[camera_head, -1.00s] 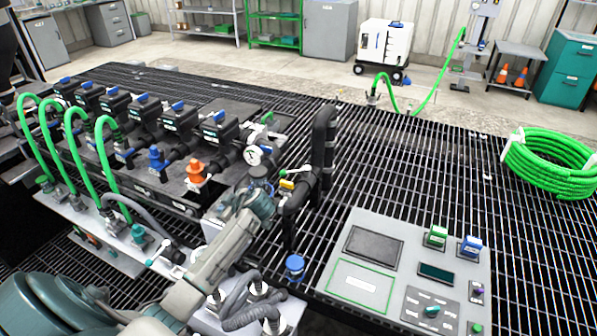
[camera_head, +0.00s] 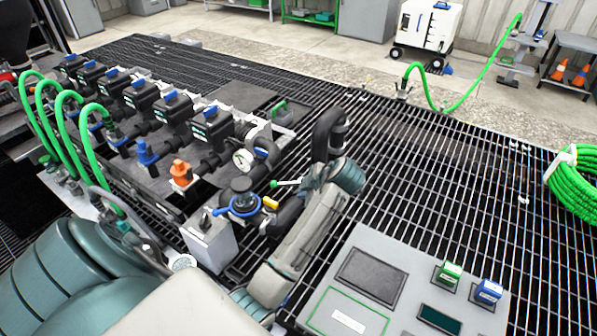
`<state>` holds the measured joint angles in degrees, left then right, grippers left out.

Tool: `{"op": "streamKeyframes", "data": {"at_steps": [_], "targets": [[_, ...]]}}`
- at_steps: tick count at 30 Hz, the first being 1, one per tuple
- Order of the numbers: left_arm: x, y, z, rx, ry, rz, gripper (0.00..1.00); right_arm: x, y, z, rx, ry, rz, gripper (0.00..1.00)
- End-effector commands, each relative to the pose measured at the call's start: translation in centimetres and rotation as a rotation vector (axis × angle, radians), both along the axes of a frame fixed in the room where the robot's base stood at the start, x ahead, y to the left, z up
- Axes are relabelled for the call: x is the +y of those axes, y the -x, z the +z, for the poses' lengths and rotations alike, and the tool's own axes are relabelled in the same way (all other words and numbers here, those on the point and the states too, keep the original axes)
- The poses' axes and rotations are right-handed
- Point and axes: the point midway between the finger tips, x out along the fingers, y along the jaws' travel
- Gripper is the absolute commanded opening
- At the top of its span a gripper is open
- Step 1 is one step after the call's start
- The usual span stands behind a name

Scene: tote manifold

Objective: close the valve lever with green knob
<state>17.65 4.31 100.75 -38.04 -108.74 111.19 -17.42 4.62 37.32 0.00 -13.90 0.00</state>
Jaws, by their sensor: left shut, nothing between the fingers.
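The valve lever is a thin pale bar with a green knob (camera_head: 273,184) at its left end, near the middle of the camera_head view. It lies almost level in the picture, above a yellow piece (camera_head: 271,203) on the dark piping. My left arm comes up from the lower left and ends just right of the lever. My left gripper (camera_head: 311,180) is shut and empty by the lever's right end. The wrist hides part of the gripper and piping, and I cannot tell whether it touches the lever. My right gripper is out of view.
A dark upright pipe (camera_head: 329,134) stands close behind my left wrist. A control panel (camera_head: 327,301) is at lower right. The grating (camera_head: 450,190) at right is mostly clear.

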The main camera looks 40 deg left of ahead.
Motion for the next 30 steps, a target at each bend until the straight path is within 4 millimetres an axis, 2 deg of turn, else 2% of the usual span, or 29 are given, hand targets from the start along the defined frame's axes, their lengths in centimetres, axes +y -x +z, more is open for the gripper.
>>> {"op": "streamKeyframes", "data": {"at_steps": [7, 18, 20, 24, 30], "targets": [[1.7, 0.0, -1.8, 0.005, -0.002, 0.000, 0.00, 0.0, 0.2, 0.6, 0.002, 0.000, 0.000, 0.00], [6.7, -0.4, -7.8, 0.006, -0.001, 0.001, 0.00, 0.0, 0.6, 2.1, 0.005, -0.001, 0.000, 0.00], [7.4, -1.5, -7.0, -0.001, -0.001, 0.001, 0.00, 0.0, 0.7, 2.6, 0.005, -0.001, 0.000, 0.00], [8.5, -2.6, -6.9, 0.002, 0.000, 0.000, 0.00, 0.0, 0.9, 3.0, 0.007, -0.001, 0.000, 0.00], [9.2, -3.3, -6.9, 0.001, 0.001, -0.001, 0.00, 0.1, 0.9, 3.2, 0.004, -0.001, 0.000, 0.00]]}}
